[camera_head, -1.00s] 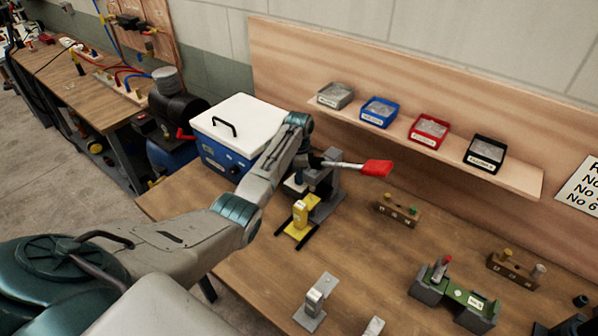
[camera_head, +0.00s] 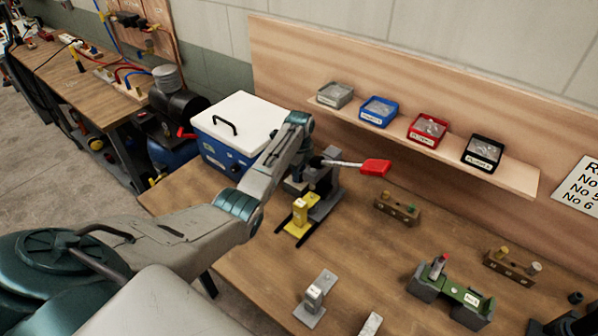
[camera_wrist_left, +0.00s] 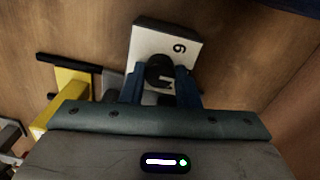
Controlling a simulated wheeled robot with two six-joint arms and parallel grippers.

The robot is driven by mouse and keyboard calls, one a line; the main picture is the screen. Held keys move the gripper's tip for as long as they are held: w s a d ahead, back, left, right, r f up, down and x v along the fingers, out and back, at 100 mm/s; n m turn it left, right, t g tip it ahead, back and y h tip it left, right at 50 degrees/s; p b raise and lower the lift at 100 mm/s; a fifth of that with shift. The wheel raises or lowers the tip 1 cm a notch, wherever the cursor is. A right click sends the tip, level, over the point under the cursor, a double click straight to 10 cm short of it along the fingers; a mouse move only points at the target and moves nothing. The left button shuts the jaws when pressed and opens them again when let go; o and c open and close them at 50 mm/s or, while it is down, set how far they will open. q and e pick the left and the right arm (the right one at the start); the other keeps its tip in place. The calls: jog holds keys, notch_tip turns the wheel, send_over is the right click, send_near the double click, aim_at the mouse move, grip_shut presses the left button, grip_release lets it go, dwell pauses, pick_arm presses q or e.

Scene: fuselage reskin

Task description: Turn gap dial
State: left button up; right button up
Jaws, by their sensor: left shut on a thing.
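The gap dial (camera_wrist_left: 160,72) is a round black knob on a white plate (camera_wrist_left: 176,42) with a dark digit, 6 or 9, printed near its far edge. In the left wrist view, my left gripper (camera_wrist_left: 161,86) has its blue fingers on either side of the knob and is shut on it. In the head view my left forearm comes down over this spot beside the grey lever press (camera_head: 322,190). The fingertips and dial are mostly hidden there. My right gripper does not show.
The press's red-handled lever (camera_head: 374,167) sticks out to the right. A yellow block (camera_head: 300,212) stands in front on dark rails. A blue box with a white lid (camera_head: 240,122) is behind left. Small fixtures, such as the green one (camera_head: 458,295), stand to the right.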

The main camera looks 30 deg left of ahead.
pick_arm(q)
jog(key=shift+r, duration=0.1)
jog(key=o, duration=1)
jog(key=shift+c, duration=0.2)
jog(key=shift+r+b, duration=0.3)
jog(key=shift+r, duration=0.1)
notch_tip(320, 180, up, 10)
jog(key=b, duration=0.3)
jog(key=shift+w, duration=0.15)
